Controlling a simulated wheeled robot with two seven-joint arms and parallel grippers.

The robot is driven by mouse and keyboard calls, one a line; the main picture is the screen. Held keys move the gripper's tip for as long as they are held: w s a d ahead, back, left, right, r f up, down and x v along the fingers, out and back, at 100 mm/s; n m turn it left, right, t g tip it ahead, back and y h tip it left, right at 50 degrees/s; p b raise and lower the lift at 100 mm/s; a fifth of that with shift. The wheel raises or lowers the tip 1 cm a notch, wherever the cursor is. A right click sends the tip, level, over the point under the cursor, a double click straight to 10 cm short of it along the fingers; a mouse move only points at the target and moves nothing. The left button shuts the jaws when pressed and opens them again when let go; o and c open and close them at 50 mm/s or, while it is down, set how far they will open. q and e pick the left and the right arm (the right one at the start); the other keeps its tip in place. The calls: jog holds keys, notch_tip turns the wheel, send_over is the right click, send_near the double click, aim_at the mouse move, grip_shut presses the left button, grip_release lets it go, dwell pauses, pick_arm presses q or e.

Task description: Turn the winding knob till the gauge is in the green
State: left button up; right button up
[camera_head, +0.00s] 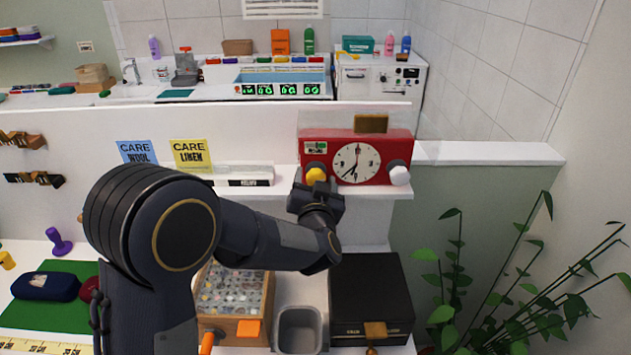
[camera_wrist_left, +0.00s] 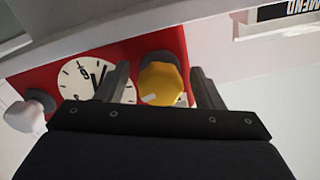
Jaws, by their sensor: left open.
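The red clock (camera_head: 384,160) stands on a white shelf, with a round white dial and dark hands. A yellow knob (camera_head: 315,175) is on its left side and a white knob (camera_head: 399,174) on its right. A small green-and-white panel (camera_head: 315,147), perhaps the gauge, sits above the yellow knob; its reading is too small to tell. My left gripper (camera_head: 316,186) is at the yellow knob. In the left wrist view the yellow knob (camera_wrist_left: 163,80) lies between the open fingers (camera_wrist_left: 162,87), with gaps showing on both sides. My right gripper is not in view.
A white label strip (camera_head: 237,176) lies left along the shelf. Below are a compartment box (camera_head: 240,328), a grey bin (camera_head: 298,330) and a black case (camera_head: 370,295). A plant (camera_head: 510,290) stands at right.

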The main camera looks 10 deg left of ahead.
pick_arm(q)
jog(key=shift+s, duration=0.1)
jog(key=s+d+b, duration=0.1)
jog(key=s+b, duration=0.1)
jog(key=s, duration=0.5)
jog(key=shift+s+d, duration=0.25)
jog(key=shift+d, duration=0.05)
jog(key=s+a+f+n+g+h, duration=0.1)
jog(key=s+a+f+g+h, duration=0.1)
jog(key=s, duration=0.8)
jog(key=s+a+f+n+g+h+b, duration=0.1)
jog(key=s+a+f+g, duration=0.3)
jog(key=s, duration=0.6)
jog(key=s+a+f+n+g+h+b, duration=0.1)
jog(key=s+a+f+g+h, duration=0.2)
jog(key=s+g, duration=0.3)
jog(key=s+f+h, duration=0.1)
jog(key=s, duration=0.2)
jog(key=shift+s+a+f, duration=0.15)
jog(key=shift+s+a, duration=0.2)
jog(key=shift+s, duration=0.05)
